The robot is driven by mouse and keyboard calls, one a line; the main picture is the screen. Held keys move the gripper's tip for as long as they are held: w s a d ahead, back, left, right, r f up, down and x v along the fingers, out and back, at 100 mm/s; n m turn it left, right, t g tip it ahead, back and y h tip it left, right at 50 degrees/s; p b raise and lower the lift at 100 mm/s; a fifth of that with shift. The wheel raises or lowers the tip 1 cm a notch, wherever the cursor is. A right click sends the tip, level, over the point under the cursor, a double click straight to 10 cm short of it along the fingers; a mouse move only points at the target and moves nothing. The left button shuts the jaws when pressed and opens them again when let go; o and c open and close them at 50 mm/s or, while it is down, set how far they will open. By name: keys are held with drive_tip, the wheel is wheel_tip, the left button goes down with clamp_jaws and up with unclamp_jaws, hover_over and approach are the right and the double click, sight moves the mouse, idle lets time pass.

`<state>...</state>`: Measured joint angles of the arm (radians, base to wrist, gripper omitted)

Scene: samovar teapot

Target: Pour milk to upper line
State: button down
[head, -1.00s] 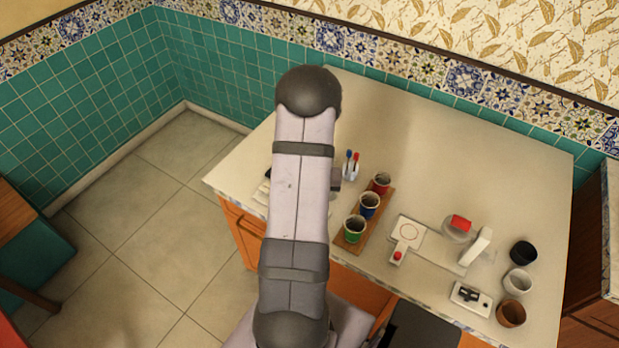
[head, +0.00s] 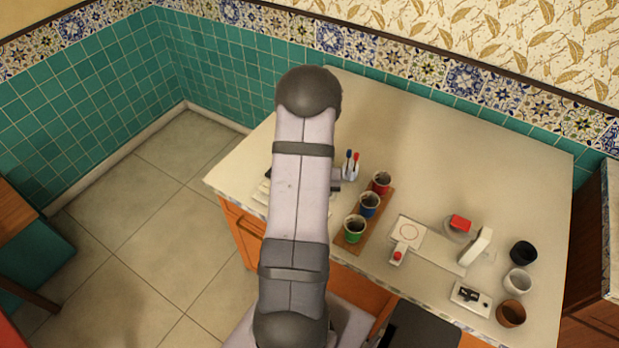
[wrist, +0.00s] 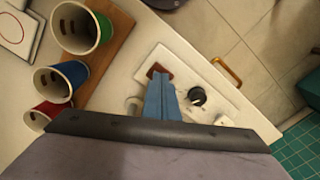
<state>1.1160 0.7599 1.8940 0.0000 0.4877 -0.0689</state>
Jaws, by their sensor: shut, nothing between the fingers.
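In the wrist view, my gripper (wrist: 160,75) shows as closed blue-grey fingers, with nothing between them. Its tip is over or on a dark red square (wrist: 160,69) on a white panel (wrist: 197,68); I cannot tell whether it touches. In the head view, my arm hides most of the gripper and panel. A green cup (head: 355,230), a blue cup (head: 369,205) and a red cup (head: 381,182) stand upright in a row on a wooden tray (head: 343,245). Dark reddish marks show inside the cups in the wrist view. I cannot make out milk.
A black knob (wrist: 197,96) sits on the panel, right of my fingers. A small pen holder (head: 350,172) stands behind the cups. A clear vessel with a red top (head: 460,223), a white plate with a red button (head: 397,256) and black, white and brown cups are at right. The back counter is clear.

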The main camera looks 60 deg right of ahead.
drive_tip(key=shift+f, duration=0.3)
drive_tip(key=shift+f+b, duration=0.65)
drive_tip(key=shift+b, duration=0.05)
drive_tip(key=shift+r, duration=0.15)
idle(0.8)
wheel_tip(320, 180, up, 5)
drive_tip(key=p, duration=0.4)
idle(0.4)
